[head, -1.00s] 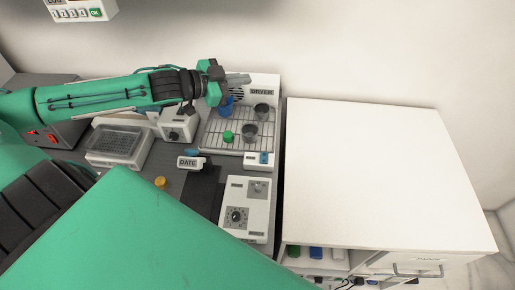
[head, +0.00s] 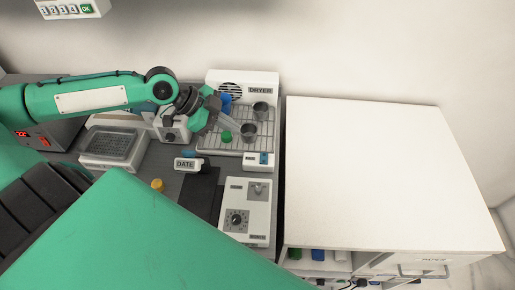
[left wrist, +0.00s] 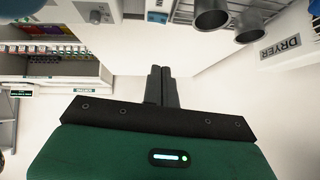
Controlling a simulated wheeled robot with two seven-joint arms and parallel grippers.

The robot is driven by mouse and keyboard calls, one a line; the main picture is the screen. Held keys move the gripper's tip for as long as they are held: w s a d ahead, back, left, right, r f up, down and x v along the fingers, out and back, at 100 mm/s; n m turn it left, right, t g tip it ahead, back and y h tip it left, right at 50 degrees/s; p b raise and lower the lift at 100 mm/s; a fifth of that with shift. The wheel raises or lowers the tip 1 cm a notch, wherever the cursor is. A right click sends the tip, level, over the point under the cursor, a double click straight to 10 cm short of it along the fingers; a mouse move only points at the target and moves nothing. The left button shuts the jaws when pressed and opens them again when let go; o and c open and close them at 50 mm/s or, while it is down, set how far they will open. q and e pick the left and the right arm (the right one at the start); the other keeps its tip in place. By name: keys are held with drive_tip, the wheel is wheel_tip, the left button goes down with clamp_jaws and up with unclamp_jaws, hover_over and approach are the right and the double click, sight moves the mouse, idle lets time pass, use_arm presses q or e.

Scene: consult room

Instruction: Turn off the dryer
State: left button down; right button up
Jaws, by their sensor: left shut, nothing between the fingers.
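The dryer (head: 243,84) is a white unit with a round vent and a DRYER label, standing at the back of the bench. Its wire rack (head: 208,142) holds two grey cups (head: 249,131), a green cap and a blue item. A small white box with a blue switch (head: 264,158) sits at the rack's front right corner. My left gripper (head: 236,126) is shut and empty above the rack, pointing right and down. In the left wrist view its closed fingers (left wrist: 161,86) show, with the DRYER label (left wrist: 281,47) at upper right. My right gripper is not in view.
A white cabinet top (head: 385,175) to the right is clear. A white device with a dial (head: 236,217) stands in front of the rack. A DATE stamp (head: 186,164), a yellow cap (head: 158,185) and a clear-lidded tray (head: 112,146) are at left.

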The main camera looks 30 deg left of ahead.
use_arm(q)
drive_tip(key=shift+d+f, duration=0.1)
drive_tip(key=shift+d, duration=0.05)
idle(0.3)
drive_tip(key=p, duration=0.3)
hover_over(268, 155)
drive_tip(key=s+a, duration=0.2)
drive_tip(key=a, duration=0.1)
drive_tip(key=f, duration=0.6)
drive_tip(key=shift+s+d, duration=0.15)
drive_tip(key=shift+d, duration=0.05)
drive_tip(key=f, duration=0.3)
drive_tip(key=shift+w+d+f+p, duration=0.1)
drive_tip(key=shift+w+f+p, duration=0.1)
drive_tip(key=shift+w+p, duration=0.15)
drive_tip(key=shift+f, duration=0.7)
